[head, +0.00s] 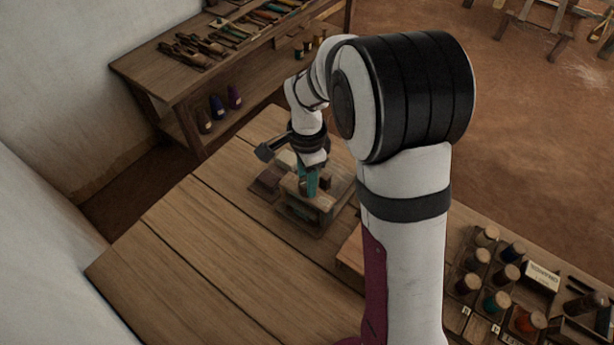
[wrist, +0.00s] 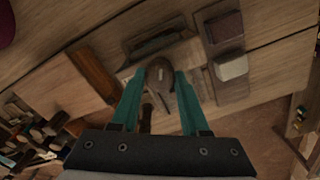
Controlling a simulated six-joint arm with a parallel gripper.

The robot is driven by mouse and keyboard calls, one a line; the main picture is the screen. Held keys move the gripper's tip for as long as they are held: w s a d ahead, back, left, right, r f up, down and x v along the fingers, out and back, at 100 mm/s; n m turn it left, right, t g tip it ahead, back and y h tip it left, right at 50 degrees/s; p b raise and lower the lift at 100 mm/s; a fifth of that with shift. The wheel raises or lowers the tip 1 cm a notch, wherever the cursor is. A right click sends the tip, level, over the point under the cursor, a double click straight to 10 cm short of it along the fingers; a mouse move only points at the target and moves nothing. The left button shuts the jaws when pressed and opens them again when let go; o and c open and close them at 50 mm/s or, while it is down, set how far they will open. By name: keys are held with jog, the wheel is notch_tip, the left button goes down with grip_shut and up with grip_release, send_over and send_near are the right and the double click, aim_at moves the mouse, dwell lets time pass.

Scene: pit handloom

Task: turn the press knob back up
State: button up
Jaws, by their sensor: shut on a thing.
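The small wooden press (head: 308,213) stands on the wooden table, below my gripper (head: 309,180). In the wrist view the press (wrist: 152,49) lies just beyond my fingertips. The press knob (wrist: 160,75) is brown and rounded with a pale mark on its top. It sits between the teal fingers of my gripper (wrist: 161,76), which are shut on it from both sides. In the head view the fingers and wrist mostly hide the knob, and its height on the press cannot be told.
A dark red block (wrist: 224,27) and a pale block (wrist: 231,65) lie beside the press. Thread spools (head: 497,301) fill a tray at the lower right. A tool bench (head: 157,69) stands behind. The table's left part (head: 210,265) is clear.

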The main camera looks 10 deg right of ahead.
grip_shut()
jog(key=shift+n, duration=0.3)
jog(key=n, duration=0.4)
jog(key=shift+n, duration=0.4)
jog(key=n, duration=1.2)
jog(key=shift+n, duration=0.3)
jog(key=n, duration=0.5)
jog(key=shift+n, duration=0.6)
